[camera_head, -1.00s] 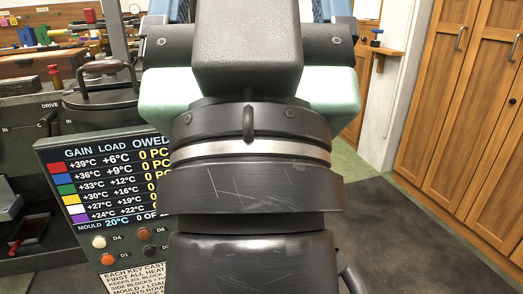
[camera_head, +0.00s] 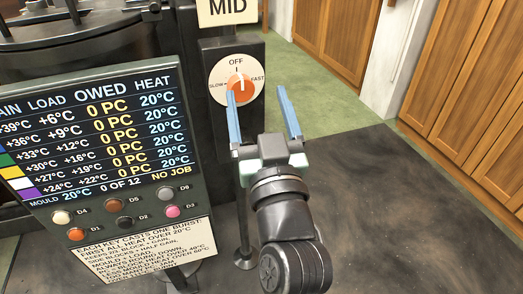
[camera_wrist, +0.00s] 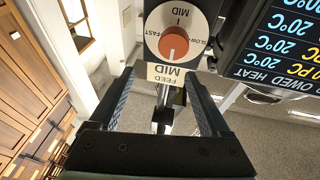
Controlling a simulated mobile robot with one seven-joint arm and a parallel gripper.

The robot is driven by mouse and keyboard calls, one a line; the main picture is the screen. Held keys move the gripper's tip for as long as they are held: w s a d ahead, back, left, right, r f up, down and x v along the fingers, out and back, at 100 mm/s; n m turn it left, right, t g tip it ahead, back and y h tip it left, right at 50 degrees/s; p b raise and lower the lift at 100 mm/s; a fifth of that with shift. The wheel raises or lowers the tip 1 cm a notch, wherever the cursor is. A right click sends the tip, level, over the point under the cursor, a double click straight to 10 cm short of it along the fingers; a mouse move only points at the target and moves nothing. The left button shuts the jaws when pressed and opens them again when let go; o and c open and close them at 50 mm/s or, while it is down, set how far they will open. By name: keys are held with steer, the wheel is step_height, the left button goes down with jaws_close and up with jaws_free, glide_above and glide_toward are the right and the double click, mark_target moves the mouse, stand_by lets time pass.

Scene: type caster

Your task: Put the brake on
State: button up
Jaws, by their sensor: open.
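No part marked as a brake can be made out. A round white dial with an orange knob (camera_head: 240,89) is on a dark post, marked OFF, SLOW and FAST. Its white pointer line points up towards OFF. The wrist view shows the dial upside down, with its orange knob (camera_wrist: 173,43) and a MID mark. My gripper (camera_head: 257,96) is open and empty, its two blue fingers apart in front of and just right of the dial. In the wrist view my gripper (camera_wrist: 158,76) shows nothing between its fingers but background and part of the post.
A display panel (camera_head: 100,150) with coloured buttons stands left of my arm, its instruction card (camera_head: 150,250) below. A MID sign (camera_head: 228,10) is above the dial. Dark machinery is at upper left. Wooden cupboards (camera_head: 470,90) stand right. The dark floor mat (camera_head: 400,210) is clear.

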step_height(320, 180, down, 24)
steer(key=d+r+m+g+h+b, duration=0.1)
steer(key=d+m+g+b, duration=0.1)
steer(key=d+g, duration=0.1)
steer(key=w+a+b, duration=0.2)
steer(key=w, duration=0.9)
steer(key=shift+w+a+f, duration=0.15)
steer(key=shift+w, duration=0.25)
jaws_close()
